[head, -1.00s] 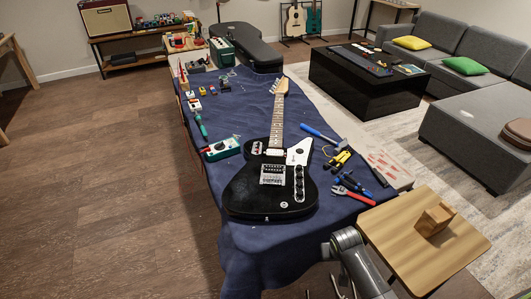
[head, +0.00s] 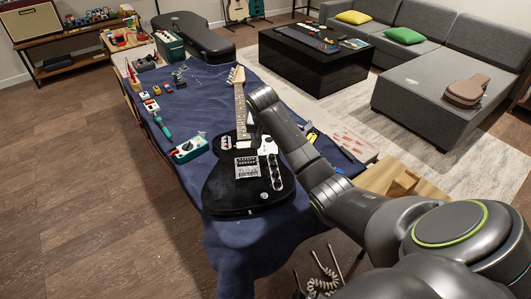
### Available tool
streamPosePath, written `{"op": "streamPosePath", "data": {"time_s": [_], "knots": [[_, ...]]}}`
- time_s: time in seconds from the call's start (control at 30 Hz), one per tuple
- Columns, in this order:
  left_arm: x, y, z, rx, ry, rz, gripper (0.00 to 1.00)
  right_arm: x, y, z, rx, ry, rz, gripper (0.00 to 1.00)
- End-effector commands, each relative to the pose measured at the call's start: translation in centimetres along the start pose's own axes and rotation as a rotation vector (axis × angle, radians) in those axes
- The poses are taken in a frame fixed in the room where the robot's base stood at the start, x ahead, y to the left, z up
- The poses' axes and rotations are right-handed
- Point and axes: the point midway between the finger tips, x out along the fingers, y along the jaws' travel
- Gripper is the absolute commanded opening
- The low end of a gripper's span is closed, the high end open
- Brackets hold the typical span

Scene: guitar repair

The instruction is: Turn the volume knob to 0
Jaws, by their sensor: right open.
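A black electric guitar (head: 222,187) with a white pickguard lies face up on the blue cloth of the workbench (head: 240,262), its neck pointing away. A control plate (head: 275,174) with several dark knobs sits on the right of its body. More small controls (head: 226,143) sit on its upper left. Knob markings are too small to read, so I cannot tell which is volume. My right arm reaches in from the lower right. My right gripper (head: 252,117) is open near the guitar's neck joint, mostly hidden by the wrist and apart from the knobs. My left gripper is out of view.
A green multimeter (head: 189,149) lies left of the guitar, with small pedals (head: 150,105) beyond it. A black case (head: 193,34) lies at the far end. A wooden stool (head: 425,188) stands at right.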

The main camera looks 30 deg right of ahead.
Motion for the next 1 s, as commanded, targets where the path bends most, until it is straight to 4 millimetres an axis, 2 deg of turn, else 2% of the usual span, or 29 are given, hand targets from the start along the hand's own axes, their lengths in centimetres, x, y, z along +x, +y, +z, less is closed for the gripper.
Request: {"op": "streamPosePath", "data": {"time_s": [0.1,0.27,0.6,1.0], "knots": [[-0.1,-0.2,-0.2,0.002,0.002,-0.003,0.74,-1.0,-0.4,-1.2,0.029,0.002,0.003,0.43],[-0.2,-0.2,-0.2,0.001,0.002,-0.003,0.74,-0.2,-0.4,-1.4,0.035,-0.001,0.006,0.43],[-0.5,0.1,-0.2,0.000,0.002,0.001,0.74,4.9,-0.4,-1.3,0.033,-0.002,0.006,0.43],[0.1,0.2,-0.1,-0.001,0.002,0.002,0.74,10.2,-0.4,-1.3,0.032,0.000,0.005,0.43]]}}
